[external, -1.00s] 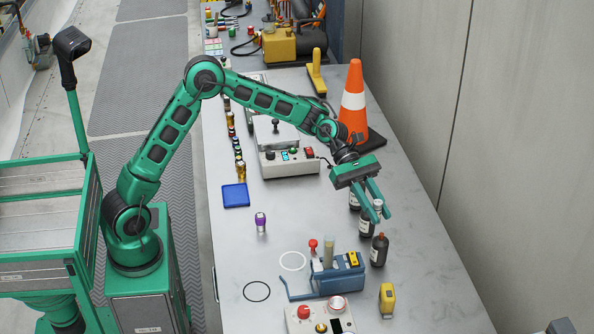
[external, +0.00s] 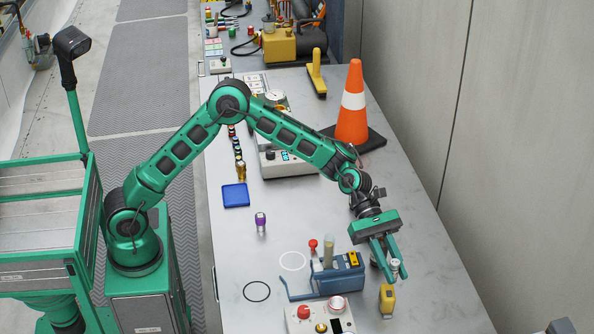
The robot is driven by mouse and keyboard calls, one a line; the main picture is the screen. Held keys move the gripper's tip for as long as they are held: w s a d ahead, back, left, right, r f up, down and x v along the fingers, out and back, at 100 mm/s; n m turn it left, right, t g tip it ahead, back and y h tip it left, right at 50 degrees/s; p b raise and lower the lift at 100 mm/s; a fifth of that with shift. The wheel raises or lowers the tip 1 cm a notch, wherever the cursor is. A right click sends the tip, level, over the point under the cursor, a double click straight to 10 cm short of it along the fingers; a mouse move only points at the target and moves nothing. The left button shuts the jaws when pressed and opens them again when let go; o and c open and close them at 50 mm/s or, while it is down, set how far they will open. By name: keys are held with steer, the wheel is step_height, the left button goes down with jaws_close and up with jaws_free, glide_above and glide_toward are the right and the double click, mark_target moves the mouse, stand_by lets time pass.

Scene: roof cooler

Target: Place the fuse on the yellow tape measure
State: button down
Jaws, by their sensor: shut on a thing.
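My gripper (external: 393,272) is shut on the fuse (external: 395,264), a small pale cylinder with a grey top. It holds the fuse upright between its fingertips, just above and behind the yellow tape measure (external: 387,301). The tape measure stands on the grey bench to the right of the blue device. The fuse's lower end is close to the top of the tape measure; I cannot tell whether they touch.
The blue device (external: 340,274) with a tan cylinder stands just left of my gripper. A control box (external: 320,318) with a red knob is at the front. An orange cone (external: 352,110) stands behind. The bench right of the tape measure is clear.

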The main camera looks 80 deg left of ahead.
steer(key=shift+d+f, duration=0.1)
steer(key=shift+f, duration=1.9)
steer(key=shift+f, duration=0.1)
steer(key=c, duration=1.6)
jaws_free()
steer(key=v, duration=1.2)
